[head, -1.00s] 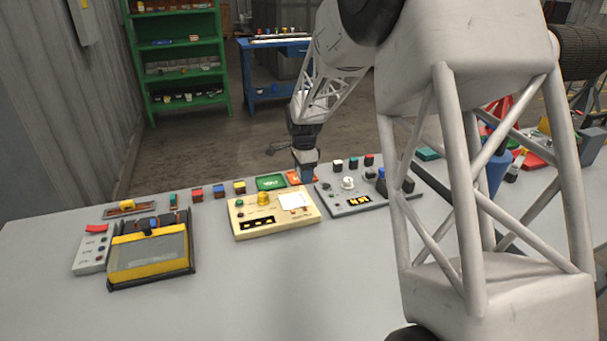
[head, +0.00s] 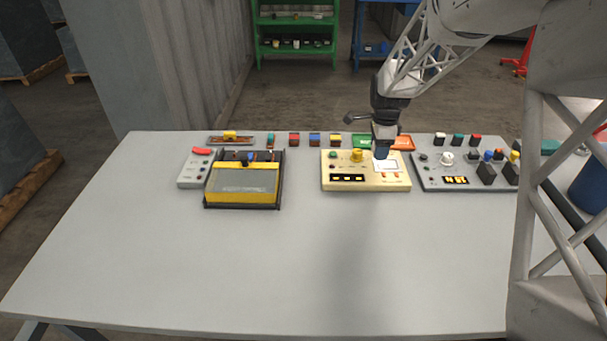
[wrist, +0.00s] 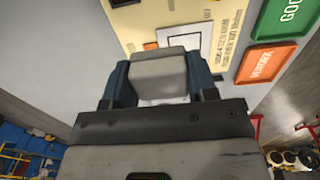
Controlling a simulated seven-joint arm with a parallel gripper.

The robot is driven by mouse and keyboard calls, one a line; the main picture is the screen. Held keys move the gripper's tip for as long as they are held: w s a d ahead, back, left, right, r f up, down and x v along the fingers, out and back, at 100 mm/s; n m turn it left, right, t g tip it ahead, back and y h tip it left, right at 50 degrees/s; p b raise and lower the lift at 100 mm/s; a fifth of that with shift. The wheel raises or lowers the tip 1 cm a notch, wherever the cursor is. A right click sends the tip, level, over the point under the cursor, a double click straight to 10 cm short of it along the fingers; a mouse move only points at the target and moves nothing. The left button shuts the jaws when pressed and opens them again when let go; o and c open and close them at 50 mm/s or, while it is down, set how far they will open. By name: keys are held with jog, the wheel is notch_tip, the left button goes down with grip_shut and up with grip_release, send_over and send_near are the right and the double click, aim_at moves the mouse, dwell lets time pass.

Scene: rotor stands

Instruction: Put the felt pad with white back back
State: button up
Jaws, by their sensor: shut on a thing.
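My gripper (head: 382,153) is over the right part of the cream panel (head: 343,184), at its white square (head: 387,167). In the wrist view, the blue fingers of my gripper (wrist: 158,82) are shut on a pale grey-white block (wrist: 158,68), which looks like the felt pad with white back. Its underside is hidden. The white square with a dark outline (wrist: 192,36) shows just beyond it. I cannot tell whether the pad touches the panel.
Green (head: 362,140) and orange (head: 404,143) trays lie behind the panel. A grey panel (head: 430,180) with knobs stands right; a yellow-framed box (head: 243,197) stands left. Small coloured blocks line the back, including a white-topped one (head: 440,138). The front table (head: 250,270) is clear.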

jog(key=s+a+f, duration=0.1)
jog(key=s+a, duration=0.1)
jog(key=a, duration=0.2)
jog(key=s+a, duration=0.2)
jog(key=a, duration=0.1)
jog(key=s+a+f, duration=0.1)
jog(key=s+a, duration=0.2)
jog(key=a, duration=0.1)
jog(key=shift+s+a+f, duration=0.1)
jog(key=shift+a+f, duration=0.2)
jog(key=s+a, duration=0.2)
jog(key=s+a+f, duration=0.1)
jog(key=s+a, duration=0.1)
jog(key=s+a+f, duration=0.1)
jog(key=s+a, duration=0.1)
jog(key=a, duration=0.1)
jog(key=shift+s, duration=0.35)
jog(key=shift+w, duration=0.1)
send_over(302, 174)
jog(key=shift+f, duration=0.8)
jog(key=shift+f, duration=1.75)
jog(key=shift+f, duration=0.15)
